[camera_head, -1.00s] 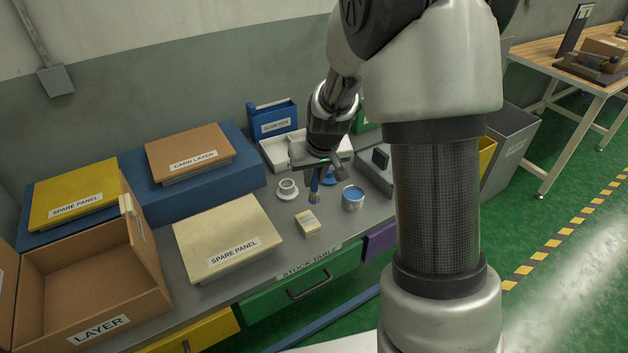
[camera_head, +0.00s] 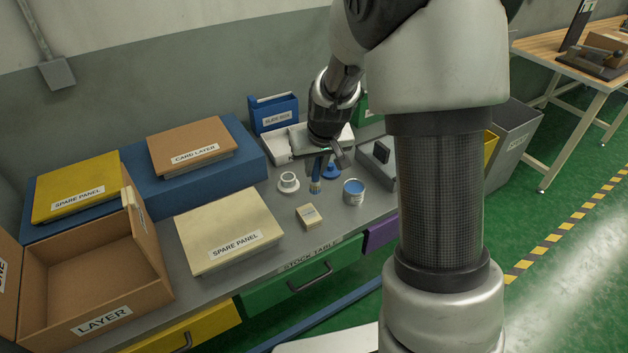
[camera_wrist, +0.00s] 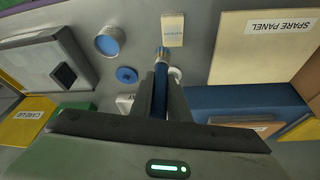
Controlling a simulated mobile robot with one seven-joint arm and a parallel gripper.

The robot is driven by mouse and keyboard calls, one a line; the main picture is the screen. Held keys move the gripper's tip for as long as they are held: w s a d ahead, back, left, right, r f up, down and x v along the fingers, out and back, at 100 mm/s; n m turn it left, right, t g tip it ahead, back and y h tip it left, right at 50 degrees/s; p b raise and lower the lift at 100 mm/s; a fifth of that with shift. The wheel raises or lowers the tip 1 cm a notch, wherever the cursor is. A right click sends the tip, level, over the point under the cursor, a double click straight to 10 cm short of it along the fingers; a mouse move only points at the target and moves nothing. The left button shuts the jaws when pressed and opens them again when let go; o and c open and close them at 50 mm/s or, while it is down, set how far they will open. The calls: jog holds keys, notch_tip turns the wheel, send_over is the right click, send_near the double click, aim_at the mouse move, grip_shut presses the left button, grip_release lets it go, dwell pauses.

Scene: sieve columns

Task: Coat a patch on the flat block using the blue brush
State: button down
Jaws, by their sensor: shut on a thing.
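My gripper (camera_head: 321,168) is shut on the blue brush (camera_head: 315,186), which hangs bristles down above the table. In the wrist view the brush's blue handle (camera_wrist: 160,97) sits between the two fingers and its tip points towards the flat block. The flat block (camera_head: 309,216) is a small pale block with a label, lying on the table in front of the brush. It also shows in the wrist view (camera_wrist: 172,30). The brush appears apart from it. An open tin of blue paint (camera_head: 353,193) stands right of the block.
A white cup-like holder (camera_head: 289,182) stands left of the brush, and a blue round piece (camera_wrist: 127,75) lies near it. A cream spare panel (camera_head: 228,228) lies left of the block. A white tray (camera_head: 276,148) and a blue bin (camera_head: 274,116) stand behind.

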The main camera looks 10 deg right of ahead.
jog(key=shift+w+f+b, duration=0.1)
jog(key=shift+f+b, duration=0.35)
jog(key=shift+b, duration=0.35)
jog(key=shift+r+b, duration=0.2)
jog(key=shift+b, duration=0.65)
